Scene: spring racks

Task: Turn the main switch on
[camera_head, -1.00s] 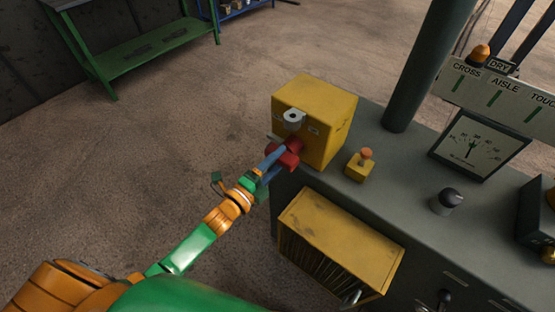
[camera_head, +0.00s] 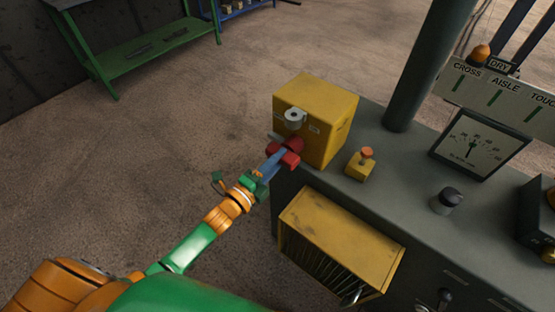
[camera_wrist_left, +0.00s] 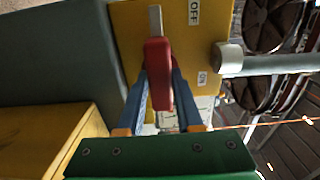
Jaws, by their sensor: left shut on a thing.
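The main switch is a yellow box (camera_head: 335,125) at the near left corner of the grey console, with a red handle (camera_head: 292,146) on its front. The handle also shows in the left wrist view (camera_wrist_left: 158,70), with a grey metal bar (camera_wrist_left: 155,20) at its end. My left gripper (camera_head: 276,160) is at the handle. In the left wrist view its blue fingers (camera_wrist_left: 159,88) lie on both sides of the red handle, shut on it. An OFF label (camera_wrist_left: 194,12) is beside the handle; a smaller label (camera_wrist_left: 202,78) is too small to read. My right gripper is out of view.
The console (camera_head: 400,185) carries an orange-topped button (camera_head: 366,153), a dark knob (camera_head: 447,198), a dial gauge (camera_head: 478,142) and a thick post (camera_head: 430,70). A yellow vented box (camera_head: 345,235) juts out below the switch. Bare floor lies left; a green bench (camera_head: 150,45) stands behind.

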